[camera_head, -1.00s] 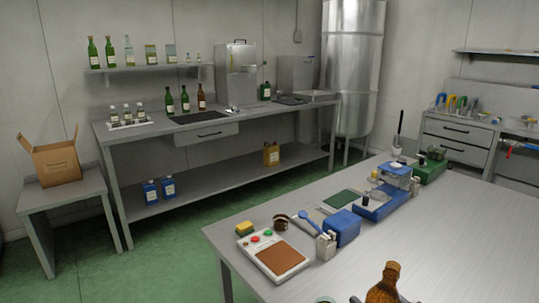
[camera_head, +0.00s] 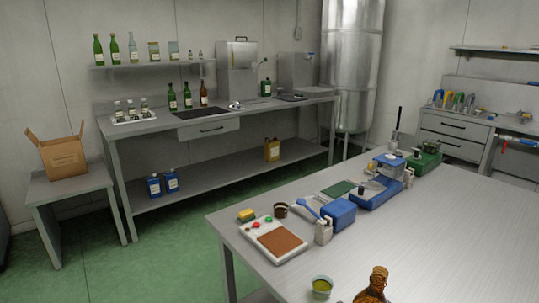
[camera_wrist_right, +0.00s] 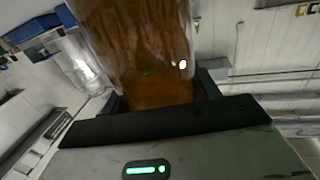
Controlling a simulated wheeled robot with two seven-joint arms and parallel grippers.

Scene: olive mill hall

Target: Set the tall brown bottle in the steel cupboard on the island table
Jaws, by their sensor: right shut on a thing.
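The tall brown bottle (camera_head: 374,287) is at the bottom edge of the head view, with only its neck and shoulder showing in front of the island table (camera_head: 440,235). Its amber body also fills the upper middle of the right wrist view (camera_wrist_right: 140,50). My right gripper (camera_wrist_right: 155,95) is shut on the bottle, one dark finger on each side. Whether the bottle's base touches the tabletop is hidden. My left gripper is not in view. I cannot make out the steel cupboard with certainty.
On the island table are a green-filled cup (camera_head: 321,287) left of the bottle, a white tray with a brown pad (camera_head: 275,240), a blue box (camera_head: 339,213) and a blue scale (camera_head: 376,194). The table's right part is clear. A steel counter (camera_head: 230,116) runs along the back wall.

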